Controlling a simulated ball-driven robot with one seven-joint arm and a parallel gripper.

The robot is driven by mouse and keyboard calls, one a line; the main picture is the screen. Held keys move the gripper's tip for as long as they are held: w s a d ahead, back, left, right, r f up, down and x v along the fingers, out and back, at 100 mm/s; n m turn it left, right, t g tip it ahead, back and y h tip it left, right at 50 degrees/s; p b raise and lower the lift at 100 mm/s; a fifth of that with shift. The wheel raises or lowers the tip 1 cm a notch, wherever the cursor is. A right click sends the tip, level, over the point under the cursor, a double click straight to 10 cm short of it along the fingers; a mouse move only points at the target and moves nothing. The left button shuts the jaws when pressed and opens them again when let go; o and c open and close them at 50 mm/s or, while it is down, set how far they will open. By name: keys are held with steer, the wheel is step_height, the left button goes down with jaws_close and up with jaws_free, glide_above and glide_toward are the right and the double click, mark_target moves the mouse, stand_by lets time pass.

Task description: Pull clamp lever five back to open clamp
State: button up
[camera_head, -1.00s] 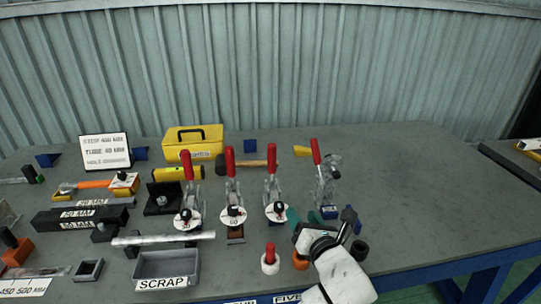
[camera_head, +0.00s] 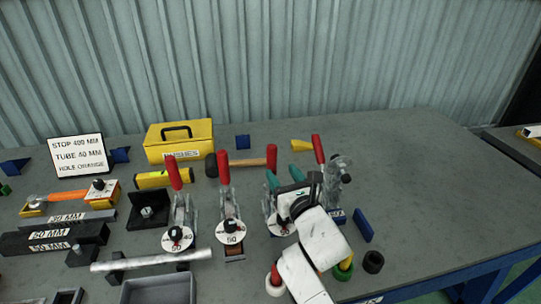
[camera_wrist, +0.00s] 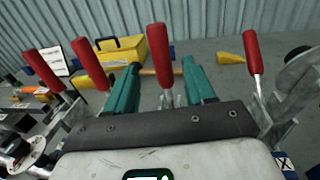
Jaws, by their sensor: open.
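A row of toggle clamps with upright red levers stands on the grey bench. The third lever from the left, apparently lever five, shows its red top (camera_head: 271,156) above my gripper in the head view. In the wrist view this red lever (camera_wrist: 157,55) stands between and beyond the two teal fingers, apart from both. My gripper (camera_head: 286,176) is open; its fingers also show in the wrist view (camera_wrist: 160,82). The rightmost lever (camera_head: 318,149) belongs to a clamp whose label ends in "IX". My gripper hides most of the third clamp's body.
Two other red levers (camera_head: 173,172) (camera_head: 223,168) stand close on the left. A hammer (camera_head: 250,162) and a yellow toolbox (camera_head: 180,140) lie behind. Small round parts (camera_head: 373,262) sit in front. The bench is clear to the right.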

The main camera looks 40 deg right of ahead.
mark_target(274, 161)
steer(key=x, duration=0.8)
steer(key=shift+w, duration=0.1)
steer(key=shift+c, duration=0.3)
jaws_close()
